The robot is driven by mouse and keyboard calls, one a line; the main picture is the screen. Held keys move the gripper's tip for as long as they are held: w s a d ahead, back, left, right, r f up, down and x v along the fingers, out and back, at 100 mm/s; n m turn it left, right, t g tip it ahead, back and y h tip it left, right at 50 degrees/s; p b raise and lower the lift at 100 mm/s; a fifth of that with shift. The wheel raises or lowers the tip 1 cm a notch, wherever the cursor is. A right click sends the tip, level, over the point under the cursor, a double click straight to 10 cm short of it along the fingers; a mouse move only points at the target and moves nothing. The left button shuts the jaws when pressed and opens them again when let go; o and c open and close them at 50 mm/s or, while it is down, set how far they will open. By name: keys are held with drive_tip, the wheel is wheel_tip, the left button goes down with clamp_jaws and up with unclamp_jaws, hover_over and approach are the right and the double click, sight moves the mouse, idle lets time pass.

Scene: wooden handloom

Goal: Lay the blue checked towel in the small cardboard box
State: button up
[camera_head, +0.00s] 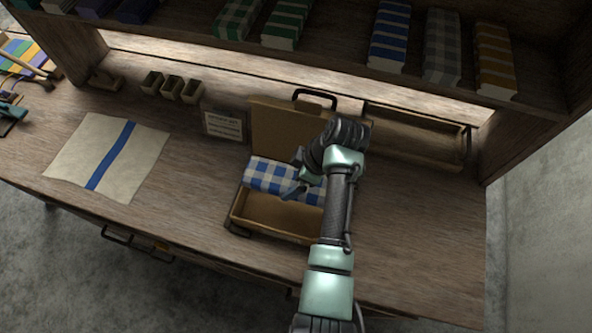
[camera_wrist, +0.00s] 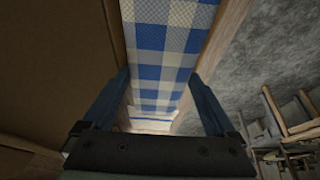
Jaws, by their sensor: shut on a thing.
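The blue and white checked towel (camera_head: 266,175) is folded into a long bundle at the back part of the open small cardboard box (camera_head: 268,232). The box's front part shows bare. I cannot tell whether the towel rests on the box floor or is held just above it. My gripper (camera_head: 303,184) is shut on the towel near its middle, and my arm hides part of its right side. In the wrist view the towel (camera_wrist: 164,45) runs between my two fingers (camera_wrist: 160,76), with brown edges along both sides.
The box's lid (camera_head: 280,130) stands raised behind it, with a black handle. A small card (camera_head: 223,126) stands left of it. A cream cloth with a blue stripe (camera_head: 140,150) lies on the bench at left. A wooden tray (camera_head: 420,140) is behind right.

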sight(315, 189)
drive_tip(key=shift+f+b, duration=0.4)
wheel_tip(315, 189, down, 14)
drive_tip(key=b, duration=1.2)
drive_tip(key=shift+f, duration=0.15)
drive_tip(key=o, duration=1.1)
drive_tip(key=v, duration=1.3)
drive_tip(key=shift+a+b, duration=0.1)
drive_tip(key=shift+b, duration=0.2)
